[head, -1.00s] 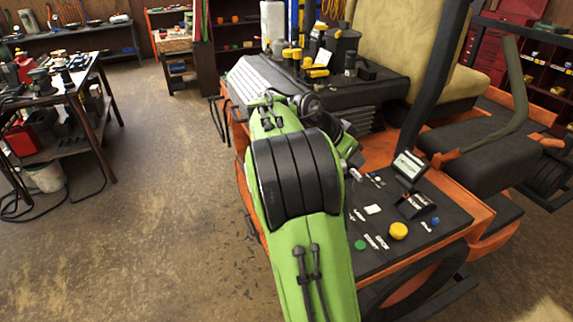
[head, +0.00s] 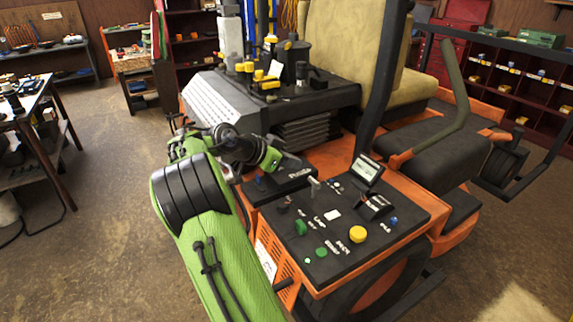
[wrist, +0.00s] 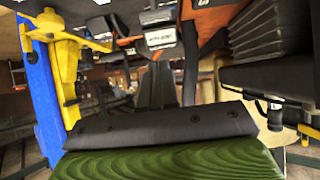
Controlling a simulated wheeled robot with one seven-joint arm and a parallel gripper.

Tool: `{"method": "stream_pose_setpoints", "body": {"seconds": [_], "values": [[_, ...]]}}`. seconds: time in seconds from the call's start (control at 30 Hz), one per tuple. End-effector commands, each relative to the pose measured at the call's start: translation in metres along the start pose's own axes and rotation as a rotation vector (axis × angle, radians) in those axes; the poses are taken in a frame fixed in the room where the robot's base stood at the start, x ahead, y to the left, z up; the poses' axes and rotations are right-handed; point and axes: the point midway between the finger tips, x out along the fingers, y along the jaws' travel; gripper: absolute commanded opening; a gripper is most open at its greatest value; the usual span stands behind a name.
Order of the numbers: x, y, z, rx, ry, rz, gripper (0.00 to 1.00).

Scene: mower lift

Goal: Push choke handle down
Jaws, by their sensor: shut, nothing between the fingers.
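The control panel (head: 345,235) is a dark slab on the orange mower body at centre right in the head view. The labels are too small to read, so I cannot tell which control is the choke handle. My green arm reaches up from below, left of the panel. In the wrist view my gripper (wrist: 157,70) appears as dark shut fingers with nothing held. Its fingertips are not clear in the head view.
A small display (head: 367,169) stands at the panel's back edge. Behind is a black deck with yellow-capped levers (head: 262,78). The seat (head: 345,55) and a dark post (head: 384,85) rise to the right. A workbench (head: 35,100) stands at far left, with open floor between.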

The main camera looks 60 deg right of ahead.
Motion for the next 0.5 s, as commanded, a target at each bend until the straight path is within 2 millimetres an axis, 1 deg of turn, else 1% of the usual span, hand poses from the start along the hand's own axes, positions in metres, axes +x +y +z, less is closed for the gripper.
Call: {"method": "stream_pose_setpoints", "body": {"seconds": [0.03, 0.23, 0.27, 0.3, 0.4, 0.5], "values": [[0.013, 0.001, 0.001, 0.000, 0.000, 0.004, 0.00], [0.056, 0.001, 0.000, 0.001, -0.001, 0.004, 0.00], [0.061, 0.001, 0.003, -0.002, -0.001, 0.003, 0.00], [0.065, 0.000, 0.011, -0.004, -0.002, 0.002, 0.00], [0.076, 0.000, 0.021, -0.002, -0.001, 0.001, 0.00], [0.081, 0.000, 0.027, -0.002, -0.001, -0.001, 0.00]]}}
